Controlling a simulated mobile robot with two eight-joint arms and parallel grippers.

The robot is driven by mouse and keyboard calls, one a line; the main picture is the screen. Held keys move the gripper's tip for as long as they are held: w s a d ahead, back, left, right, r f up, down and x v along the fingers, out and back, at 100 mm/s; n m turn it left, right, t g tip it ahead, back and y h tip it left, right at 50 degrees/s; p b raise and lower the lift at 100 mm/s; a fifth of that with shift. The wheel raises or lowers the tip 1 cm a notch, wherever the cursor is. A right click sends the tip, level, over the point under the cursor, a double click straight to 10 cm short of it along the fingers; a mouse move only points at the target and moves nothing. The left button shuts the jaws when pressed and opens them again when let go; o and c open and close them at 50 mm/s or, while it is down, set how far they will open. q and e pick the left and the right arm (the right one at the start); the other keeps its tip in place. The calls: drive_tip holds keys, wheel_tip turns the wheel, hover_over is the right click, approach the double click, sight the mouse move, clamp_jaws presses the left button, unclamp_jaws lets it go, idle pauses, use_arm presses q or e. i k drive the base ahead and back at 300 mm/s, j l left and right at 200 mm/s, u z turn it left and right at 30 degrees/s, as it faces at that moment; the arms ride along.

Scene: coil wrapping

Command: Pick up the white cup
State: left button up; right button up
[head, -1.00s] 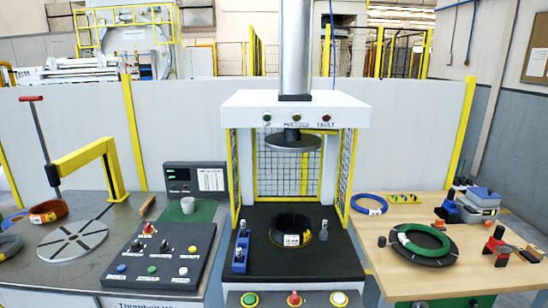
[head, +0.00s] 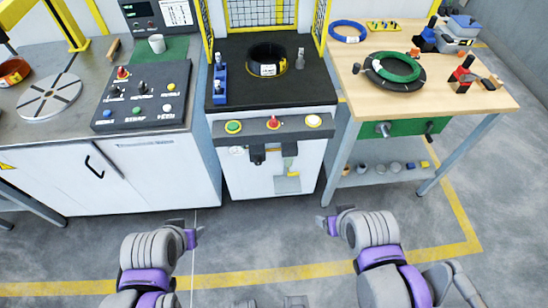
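The white cup (head: 157,44) stands upright on a green mat (head: 176,50) at the back of the left workbench, behind the control panel. My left gripper (head: 197,229) is low in front of the benches, over the floor, far from the cup. My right gripper (head: 323,225) is also low, in front of the right table's left leg. Both grippers are small and seen from behind, so I cannot tell whether their fingers are apart. Neither shows anything held.
A button panel (head: 143,95) lies before the cup. A round slotted plate (head: 50,97) is left of it. A press bed (head: 233,88) holds a black coil (head: 267,58). The right wooden table (head: 432,101) carries coils and tools. The floor in front is clear.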

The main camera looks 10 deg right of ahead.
sight(158, 44)
drive_tip(key=u, duration=0.35)
drive_tip(key=i+j+u, duration=0.2)
drive_tip(key=u, duration=0.3)
drive_tip(key=i+j+u, duration=0.2)
drive_tip(key=u, duration=0.3)
drive_tip(key=i+j, duration=0.15)
drive_tip(key=i, duration=0.4)
drive_tip(key=i+j, duration=0.15)
drive_tip(key=i, duration=0.4)
drive_tip(key=i+l, duration=0.2)
drive_tip(key=i, duration=0.15)
